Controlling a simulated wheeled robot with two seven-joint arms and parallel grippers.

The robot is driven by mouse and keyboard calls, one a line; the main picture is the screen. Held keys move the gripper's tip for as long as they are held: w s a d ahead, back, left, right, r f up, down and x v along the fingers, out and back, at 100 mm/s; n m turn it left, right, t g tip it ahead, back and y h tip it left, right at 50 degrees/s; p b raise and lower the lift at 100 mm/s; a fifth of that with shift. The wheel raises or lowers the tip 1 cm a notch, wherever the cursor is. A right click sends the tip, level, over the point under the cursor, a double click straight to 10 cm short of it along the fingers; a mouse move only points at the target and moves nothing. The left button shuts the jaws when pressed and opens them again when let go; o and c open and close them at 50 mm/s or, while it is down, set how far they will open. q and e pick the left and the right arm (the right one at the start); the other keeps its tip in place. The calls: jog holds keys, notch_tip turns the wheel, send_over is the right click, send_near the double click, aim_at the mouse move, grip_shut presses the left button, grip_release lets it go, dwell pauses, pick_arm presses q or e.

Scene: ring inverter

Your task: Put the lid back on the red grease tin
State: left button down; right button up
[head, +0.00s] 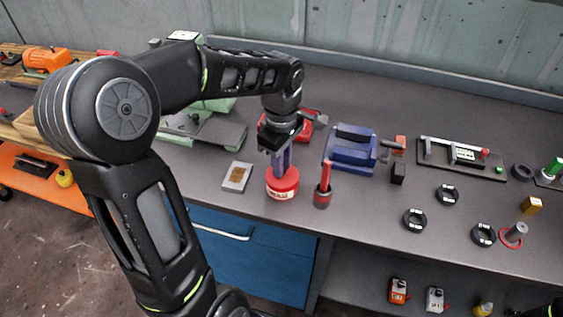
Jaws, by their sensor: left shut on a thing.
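The red grease tin (281,192), with a pale label on its front, stands upright near the bench's front edge. My left gripper (283,168) points down directly over the tin, its fingertips at the tin's red top. It is shut on what looks like the red lid (288,178). The lid is at the top of the tin; I cannot tell whether it is fully seated or slightly above the rim. The fingers hide part of the top.
A grey plate with a brown patch (237,177) lies left. A blue vise (350,148) is behind right. Black rings (415,220) lie farther right, with bare bench between.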

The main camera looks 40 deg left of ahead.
dwell(0.8)
pick_arm(q)
jog(key=c, duration=1.2)
grip_release()
jog(key=shift+c, duration=0.2)
jog(key=shift+o, duration=0.5)
jog(key=o, duration=0.4)
jog(key=shift+r+p, duration=2.45)
jog(key=shift+r, duration=1.05)
jog(key=shift+c, duration=0.4)
grip_shut()
